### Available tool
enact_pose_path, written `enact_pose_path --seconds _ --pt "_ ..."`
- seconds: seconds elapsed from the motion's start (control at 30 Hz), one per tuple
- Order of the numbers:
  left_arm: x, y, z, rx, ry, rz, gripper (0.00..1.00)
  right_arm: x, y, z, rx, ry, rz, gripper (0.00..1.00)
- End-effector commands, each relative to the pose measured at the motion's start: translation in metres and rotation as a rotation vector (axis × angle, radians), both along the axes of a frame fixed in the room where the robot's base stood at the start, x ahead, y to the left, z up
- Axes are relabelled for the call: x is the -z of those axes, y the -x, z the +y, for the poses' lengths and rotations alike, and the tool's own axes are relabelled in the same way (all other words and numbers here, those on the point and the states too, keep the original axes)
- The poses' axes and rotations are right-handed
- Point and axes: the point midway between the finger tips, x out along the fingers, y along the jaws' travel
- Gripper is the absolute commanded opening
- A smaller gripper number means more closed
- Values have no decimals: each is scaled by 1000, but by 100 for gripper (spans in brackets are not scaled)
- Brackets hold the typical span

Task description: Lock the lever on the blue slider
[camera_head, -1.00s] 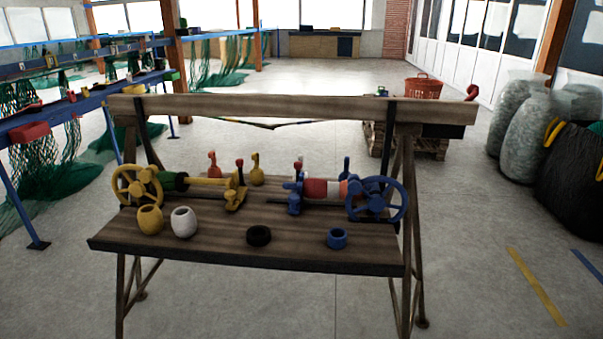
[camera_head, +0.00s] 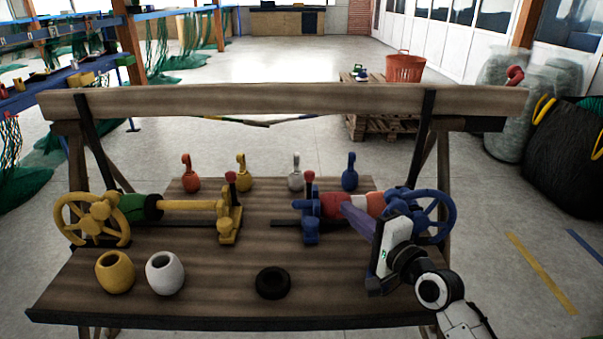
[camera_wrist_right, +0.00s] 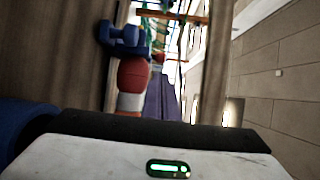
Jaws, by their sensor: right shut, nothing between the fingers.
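The blue slider (camera_head: 311,222) stands on the right half of the wooden bench, at the left end of a red and white roller (camera_head: 333,204). Its lever (camera_head: 310,183) is upright with a dark red tip. My right gripper (camera_head: 349,210) reaches in from the lower right, in front of the roller. Its purple fingers are shut and empty, pointing towards the slider with a small gap in the picture. In the right wrist view the slider (camera_wrist_right: 122,40) shows at the upper left, beyond the fingers (camera_wrist_right: 163,100); the lever cannot be made out there. My left gripper is not in view.
A blue handwheel (camera_head: 440,215) is right behind my right wrist. A yellow slider (camera_head: 229,222) and yellow handwheel (camera_head: 92,219) stand on the left. Yellow and white pots (camera_head: 165,273) and a black ring (camera_head: 272,283) lie in front. Several small weights stand behind. A beam (camera_head: 270,101) crosses the back.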

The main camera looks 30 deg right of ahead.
Motion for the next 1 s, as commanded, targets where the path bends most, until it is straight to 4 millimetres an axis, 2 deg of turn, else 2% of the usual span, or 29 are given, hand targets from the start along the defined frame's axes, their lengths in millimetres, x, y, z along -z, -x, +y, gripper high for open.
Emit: enact_pose_path --seconds 0.23,0.47,0.57,0.8,1.0 --pt "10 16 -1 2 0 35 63 0 0 0 0 0 -1 0" --pt "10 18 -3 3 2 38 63 0 -11 -1 -1 0 -2 0" --pt "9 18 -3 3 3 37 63 0 -26 -2 0 0 -3 0" --pt "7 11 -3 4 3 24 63 2 -78 -6 0 1 -3 0" --pt "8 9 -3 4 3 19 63 5 -115 -9 0 1 -2 0"
